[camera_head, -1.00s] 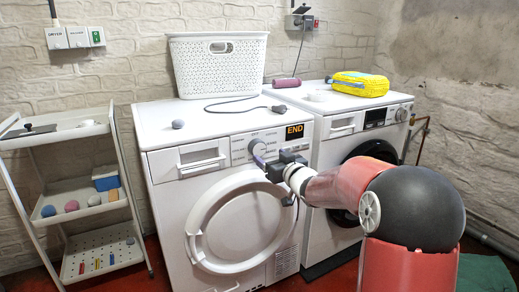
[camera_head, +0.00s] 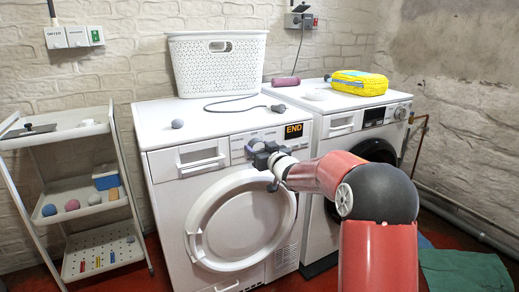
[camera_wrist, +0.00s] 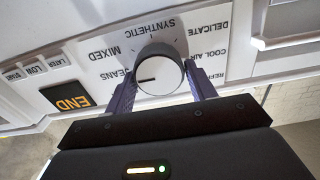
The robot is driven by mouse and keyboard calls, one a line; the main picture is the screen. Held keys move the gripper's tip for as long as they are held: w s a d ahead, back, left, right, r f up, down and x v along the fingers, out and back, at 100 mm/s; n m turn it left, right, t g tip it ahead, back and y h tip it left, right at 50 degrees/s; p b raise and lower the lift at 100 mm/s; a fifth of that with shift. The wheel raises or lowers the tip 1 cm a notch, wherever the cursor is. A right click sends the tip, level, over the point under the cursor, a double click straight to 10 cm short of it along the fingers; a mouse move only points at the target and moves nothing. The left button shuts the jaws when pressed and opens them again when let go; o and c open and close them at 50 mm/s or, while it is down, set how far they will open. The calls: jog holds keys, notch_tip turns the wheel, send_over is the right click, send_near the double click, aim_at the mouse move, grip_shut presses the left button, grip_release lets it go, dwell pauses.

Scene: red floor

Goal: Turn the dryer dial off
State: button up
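The dryer (camera_head: 168,222) is the left white machine, with an orange END display (camera_head: 293,131) on its panel. In the wrist view the round, pale-faced dial (camera_wrist: 160,72) is in the middle. Its dark mark points left, toward the JEANS label; printed programme names surround it. My gripper (camera_wrist: 160,82) has one finger on each side of the dial, very close to its rim. I cannot tell whether the fingers touch it. In the head view my gripper (camera_head: 262,155) is at the dryer panel and covers the dial.
A second machine (camera_head: 342,125) stands at the right, with a yellow package (camera_head: 358,83) on top. A white basket (camera_head: 217,66), cable (camera_head: 230,104) and grey ball (camera_head: 177,124) are on the dryer. A shelf cart (camera_head: 125,180) stands left. The dryer's round door is shut.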

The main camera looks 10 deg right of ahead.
jog(key=c, duration=0.5)
jog(key=shift+n+b, duration=0.3)
jog(key=shift+b, duration=0.1)
jog(key=n+b, duration=0.2)
jog(key=shift+a+f+n+b, duration=0.1)
jog(key=shift+f+n+b, duration=0.1)
jog(key=shift+n+b, duration=0.15)
jog(key=n+b, duration=0.3)
jog(key=n, duration=0.1)
jog(key=shift+a+n+b, duration=0.1)
jog(key=shift+n+b, duration=0.15)
jog(key=shift+b, duration=0.05)
jog(key=n+b, duration=0.3)
jog(key=n, duration=0.2)
jog(key=shift+s+a+f+b, duration=0.1)
jog(key=shift+b, duration=0.25)
jog(key=n+b, duration=0.2)
jog(key=n, duration=0.3)
jog(key=shift+b, duration=0.3)
